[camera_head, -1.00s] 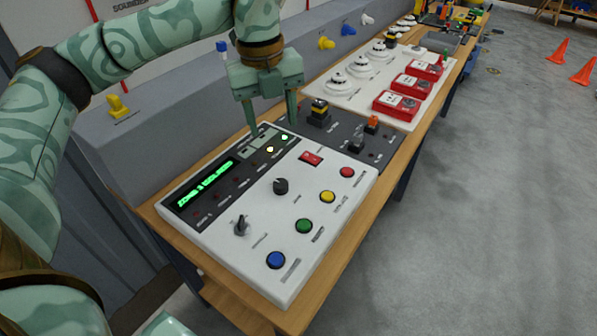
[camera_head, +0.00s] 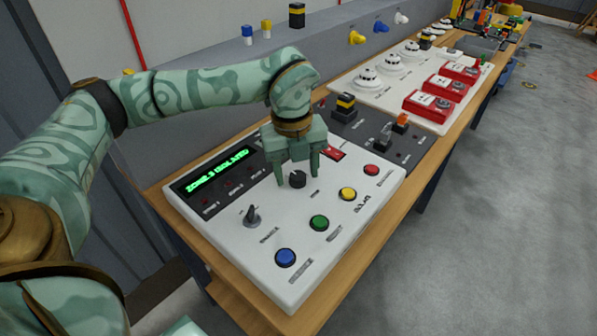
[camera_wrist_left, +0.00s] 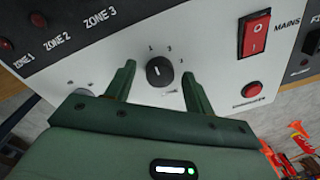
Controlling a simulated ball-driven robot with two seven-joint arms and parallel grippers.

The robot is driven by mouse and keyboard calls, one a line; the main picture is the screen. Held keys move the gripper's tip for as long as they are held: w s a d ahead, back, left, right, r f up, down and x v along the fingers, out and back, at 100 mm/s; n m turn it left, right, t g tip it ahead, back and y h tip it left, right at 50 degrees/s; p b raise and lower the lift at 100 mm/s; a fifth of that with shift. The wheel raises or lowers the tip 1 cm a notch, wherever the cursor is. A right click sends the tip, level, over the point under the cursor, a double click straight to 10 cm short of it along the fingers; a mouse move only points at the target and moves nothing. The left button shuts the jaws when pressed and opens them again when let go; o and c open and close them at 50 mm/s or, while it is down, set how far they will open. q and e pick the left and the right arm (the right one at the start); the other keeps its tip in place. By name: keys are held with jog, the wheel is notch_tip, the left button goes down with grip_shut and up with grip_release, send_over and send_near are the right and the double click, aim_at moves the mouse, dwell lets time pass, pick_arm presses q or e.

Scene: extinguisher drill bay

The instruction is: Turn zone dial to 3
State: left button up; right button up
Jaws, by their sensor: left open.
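The zone dial (camera_head: 297,181) is a small round black knob on the white sloping control panel (camera_head: 281,224). In the left wrist view the dial (camera_wrist_left: 160,71) has the numbers 1, 2 and 3 around its upper side; its small white mark is too unclear to read exactly. My left gripper (camera_head: 298,178) is open over the dial, one finger on each side. In the left wrist view the fingers look apart from the knob. The green display (camera_head: 217,172) appears to read zone 3 isolated. My right gripper is not in view.
A grey lever-like knob (camera_head: 252,216) and blue (camera_head: 286,257), green (camera_head: 319,223), yellow (camera_head: 347,194) and red (camera_head: 371,170) buttons sit nearby. The red mains switch (camera_wrist_left: 254,35) is close right of the dial. Red call points (camera_head: 426,105) stand further back on the bench.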

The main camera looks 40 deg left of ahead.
pick_arm(q)
jog(key=shift+f, duration=0.1)
jog(key=c, duration=1)
jog(key=shift+o, duration=0.2)
jog(key=shift+r+m+p, duration=0.2)
jog(key=shift+m+p, duration=0.3)
jog(key=shift+p, duration=0.15)
jog(key=m+p, duration=0.8)
jog(key=p, duration=0.1)
jog(key=shift+r, duration=0.1)
jog(key=m+p, duration=0.3)
jog(key=m, duration=0.1)
jog(key=shift+w+m+g, duration=0.15)
jog(key=shift+m+g, duration=0.15)
jog(key=shift+m, duration=0.1)
jog(key=shift+d+f+m+p, duration=0.1)
jog(key=shift+f+m+p, duration=0.1)
jog(key=shift+m+p, duration=1.55)
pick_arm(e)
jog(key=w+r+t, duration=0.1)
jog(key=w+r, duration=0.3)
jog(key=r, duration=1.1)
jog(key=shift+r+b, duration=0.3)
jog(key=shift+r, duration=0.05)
pick_arm(q)
jog(key=shift+m, duration=0.45)
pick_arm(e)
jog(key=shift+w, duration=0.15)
